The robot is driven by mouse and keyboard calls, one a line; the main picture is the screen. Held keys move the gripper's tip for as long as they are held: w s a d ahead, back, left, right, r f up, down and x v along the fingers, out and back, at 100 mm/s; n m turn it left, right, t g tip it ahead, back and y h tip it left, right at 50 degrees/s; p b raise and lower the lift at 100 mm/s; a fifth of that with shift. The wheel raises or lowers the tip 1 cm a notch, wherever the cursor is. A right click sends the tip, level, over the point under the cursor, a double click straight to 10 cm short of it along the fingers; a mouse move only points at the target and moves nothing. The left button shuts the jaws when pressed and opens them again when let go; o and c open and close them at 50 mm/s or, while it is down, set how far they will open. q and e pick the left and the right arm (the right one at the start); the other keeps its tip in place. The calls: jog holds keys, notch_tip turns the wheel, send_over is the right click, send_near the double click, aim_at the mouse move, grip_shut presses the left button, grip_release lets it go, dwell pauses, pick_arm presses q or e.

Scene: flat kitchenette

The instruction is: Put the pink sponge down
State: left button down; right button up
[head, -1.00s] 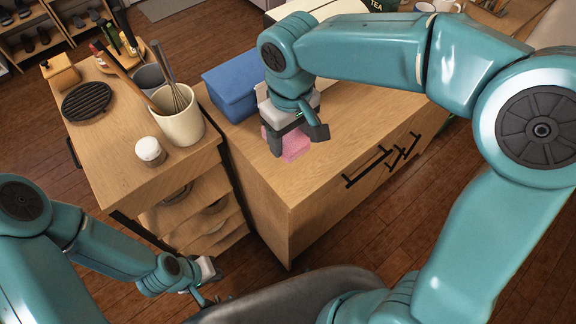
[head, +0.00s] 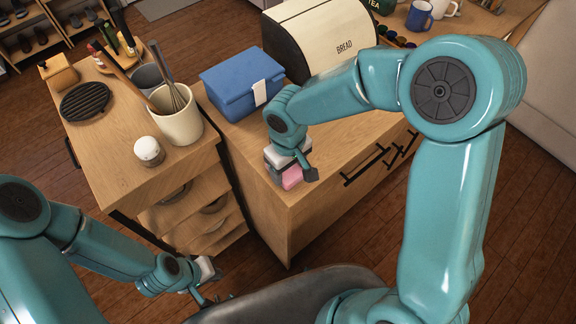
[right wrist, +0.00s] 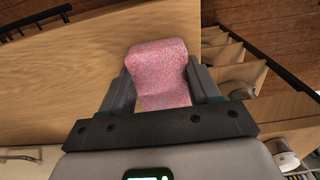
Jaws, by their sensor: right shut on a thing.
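The pink sponge (head: 292,177) is held between the fingers of my right gripper (head: 290,175), near the front left corner of the wooden counter (head: 300,200). The gripper hides part of it in the head view. In the right wrist view the sponge (right wrist: 160,75) sits between the two dark fingers of the right gripper (right wrist: 158,88), with the wooden top behind it. I cannot tell whether the sponge touches the counter. My left gripper (head: 208,284) is low at the left, away from the sponge, and its jaws are too small to read.
A blue box (head: 240,88) and a bread bin (head: 325,40) stand behind the right gripper on the counter. The left cabinet holds a utensil crock (head: 178,125), a white-lidded jar (head: 149,151) and a black trivet (head: 85,101). A gap separates the cabinets.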

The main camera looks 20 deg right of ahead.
aim_at(288, 171)
jog(key=shift+f, duration=0.15)
jog(key=o, duration=0.9)
jog(key=shift+w, duration=0.15)
notch_tip(288, 171, up, 12)
jog(key=shift+r, duration=0.2)
jog(key=shift+s+f, duration=0.1)
jog(key=shift+s, duration=0.15)
